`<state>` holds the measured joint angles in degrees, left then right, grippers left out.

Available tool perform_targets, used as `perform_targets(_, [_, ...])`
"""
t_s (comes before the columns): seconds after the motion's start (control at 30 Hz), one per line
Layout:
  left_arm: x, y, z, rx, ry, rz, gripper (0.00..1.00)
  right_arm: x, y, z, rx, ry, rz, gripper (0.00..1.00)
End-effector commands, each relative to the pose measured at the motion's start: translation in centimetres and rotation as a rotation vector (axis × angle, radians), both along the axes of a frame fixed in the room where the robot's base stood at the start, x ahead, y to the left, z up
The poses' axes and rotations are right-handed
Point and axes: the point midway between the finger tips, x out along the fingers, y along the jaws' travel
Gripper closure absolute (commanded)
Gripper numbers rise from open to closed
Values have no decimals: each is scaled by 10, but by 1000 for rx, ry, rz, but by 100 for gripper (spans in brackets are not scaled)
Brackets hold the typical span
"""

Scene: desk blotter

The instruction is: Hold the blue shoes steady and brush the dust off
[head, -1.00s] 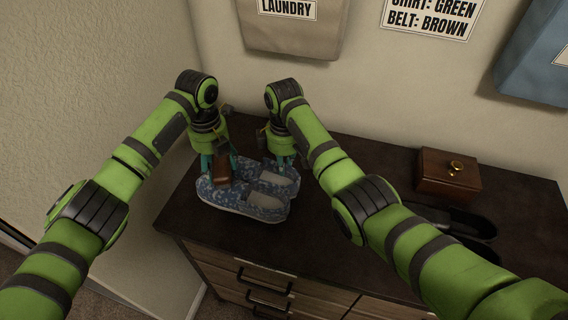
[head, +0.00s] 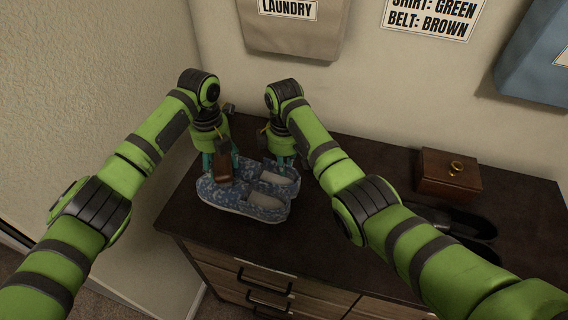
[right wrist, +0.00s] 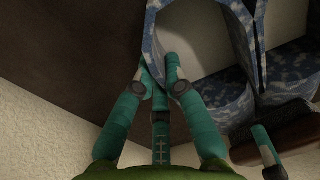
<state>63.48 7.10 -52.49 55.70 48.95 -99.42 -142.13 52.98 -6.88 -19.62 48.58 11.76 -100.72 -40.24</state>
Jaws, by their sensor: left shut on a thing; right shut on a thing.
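A pair of blue-and-white patterned slip-on shoes (head: 243,204) stands on the dark dresser top, toes toward the left. In the right wrist view the shoes (right wrist: 230,98) fill the upper right. My right gripper (head: 283,164) is shut on the heel edge of the farther shoe; its fingers (right wrist: 160,75) show there at the pale opening. My left gripper (head: 217,158) is shut on a brown brush (head: 222,170) over the toe area of the shoes. The brush (right wrist: 275,133) also shows beside the shoes in the right wrist view. The contact under its bristles is hard to see.
A brown wooden box (head: 448,176) with a round knob stands to the right on the dresser (head: 330,245). Black shoes (head: 465,228) lie partly hidden behind my right arm. A beige laundry bag (head: 292,30) and a blue bag (head: 540,60) hang on the wall.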

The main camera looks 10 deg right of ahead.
Motion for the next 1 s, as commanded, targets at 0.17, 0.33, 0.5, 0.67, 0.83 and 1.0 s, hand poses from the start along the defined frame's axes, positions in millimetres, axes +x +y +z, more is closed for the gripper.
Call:
perform_targets(0.17, [4,-2,-2,1,-1,0,72,0,0,1,-1,-1,0,100])
perform_targets(0.33, [11,-7,0,1,0,0,72,0,0,1,-1,-1,1,100])
perform_targets(0.5, [21,-13,1,1,1,1,72,0,0,1,-1,-1,1,100])
perform_targets(0.67, [31,-19,3,0,0,1,73,0,0,1,-1,-1,1,100])
perform_targets(0.83, [33,-20,3,1,-1,-1,73,0,0,1,0,0,0,100])
perform_targets(1.0, [28,-16,1,-1,0,-3,73,0,0,0,0,0,0,100])
